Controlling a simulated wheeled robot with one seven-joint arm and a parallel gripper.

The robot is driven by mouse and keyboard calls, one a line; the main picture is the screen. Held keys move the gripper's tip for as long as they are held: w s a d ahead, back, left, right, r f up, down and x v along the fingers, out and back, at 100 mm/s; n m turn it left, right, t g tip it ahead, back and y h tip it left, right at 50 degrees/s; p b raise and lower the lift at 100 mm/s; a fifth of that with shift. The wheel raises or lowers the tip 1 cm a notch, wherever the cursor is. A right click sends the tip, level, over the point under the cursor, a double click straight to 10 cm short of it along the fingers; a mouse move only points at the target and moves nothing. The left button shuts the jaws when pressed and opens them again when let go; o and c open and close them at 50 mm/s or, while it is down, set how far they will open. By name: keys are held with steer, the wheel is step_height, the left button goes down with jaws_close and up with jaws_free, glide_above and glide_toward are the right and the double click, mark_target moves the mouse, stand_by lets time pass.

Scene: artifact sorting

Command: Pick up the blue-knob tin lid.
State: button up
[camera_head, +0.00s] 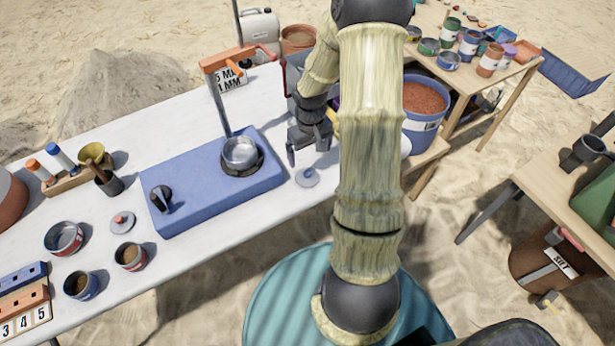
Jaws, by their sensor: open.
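The blue-knob tin lid (307,177) is a small grey disc with a blue knob. It lies flat on the white table just right of the blue machine base. My gripper (308,155) is open and points down, just behind the lid in the picture. It appears to be above the table and apart from the lid, though the exact height is hard to tell. Nothing shows between its fingers.
The blue machine base (190,205) holds a metal tin (240,152) beneath an upright post. A red-knob lid (122,221) and several tins stand at left. A blue bucket of reddish soil (423,128) stands right of my arm. The white table's front edge is close to the lid.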

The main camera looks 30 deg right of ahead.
glide_above(307, 173)
steer(key=f, duration=0.6)
steer(key=shift+s+d, duration=0.3)
steer(key=shift+s, duration=0.05)
steer(key=shift+f, duration=0.1)
steer(key=shift+w+a+f+p, duration=0.1)
steer(key=shift+w+f+p, duration=0.1)
steer(key=shift+f, duration=1.1)
steer(key=shift+w+a+f+p, duration=0.1)
steer(key=shift+w+f, duration=0.1)
steer(key=shift+f, duration=1.05)
steer(key=c, duration=1.1)
